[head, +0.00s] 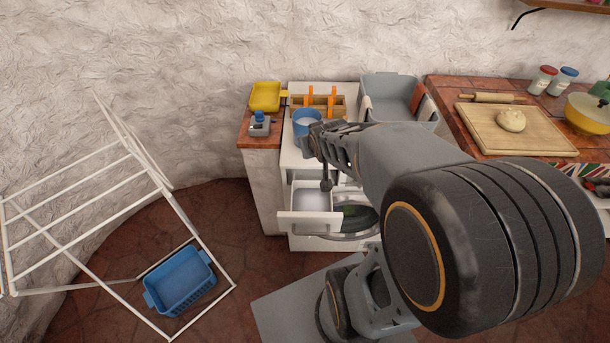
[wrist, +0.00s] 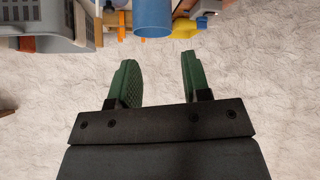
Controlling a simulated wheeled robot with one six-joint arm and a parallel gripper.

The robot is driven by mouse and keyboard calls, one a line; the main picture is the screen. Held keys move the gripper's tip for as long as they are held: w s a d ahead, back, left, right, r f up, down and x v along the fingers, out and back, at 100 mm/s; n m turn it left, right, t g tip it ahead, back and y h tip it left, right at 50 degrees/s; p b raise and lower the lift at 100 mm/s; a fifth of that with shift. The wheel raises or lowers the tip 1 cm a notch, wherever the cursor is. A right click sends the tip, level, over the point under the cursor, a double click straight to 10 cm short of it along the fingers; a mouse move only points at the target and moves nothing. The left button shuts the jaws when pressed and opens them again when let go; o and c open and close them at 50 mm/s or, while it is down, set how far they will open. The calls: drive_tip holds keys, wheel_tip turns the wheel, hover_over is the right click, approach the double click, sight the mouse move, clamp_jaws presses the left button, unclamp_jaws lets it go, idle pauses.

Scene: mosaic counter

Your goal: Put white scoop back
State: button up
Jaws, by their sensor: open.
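I cannot make out a white scoop in either view. A blue tub (head: 307,124) with pale contents stands on the white washing machine, and its blue side shows at the top of the wrist view (wrist: 153,20). My gripper has green fingertips (wrist: 157,78), spread apart with nothing between them. In the head view my arm reaches over the machine's front, close to the tub's right side, and hides part of the machine top. The machine's white drawer (head: 309,218) is pulled out below my wrist.
A wooden holder with orange pegs (head: 330,101) stands behind the tub, and a grey basket (head: 391,97) to its right. A yellow tray (head: 265,96) and a blue-capped bottle (head: 259,124) are left. A drying rack (head: 90,220) and blue basket (head: 180,281) occupy the floor.

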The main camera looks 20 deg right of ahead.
drive_tip(key=s+a+r+n+g+y, duration=0.1)
drive_tip(key=s+a+r+g, duration=0.3)
drive_tip(key=s+a, duration=0.5)
drive_tip(key=s+y, duration=0.1)
drive_tip(key=s, duration=0.2)
drive_tip(key=shift+r, duration=0.2)
idle(0.4)
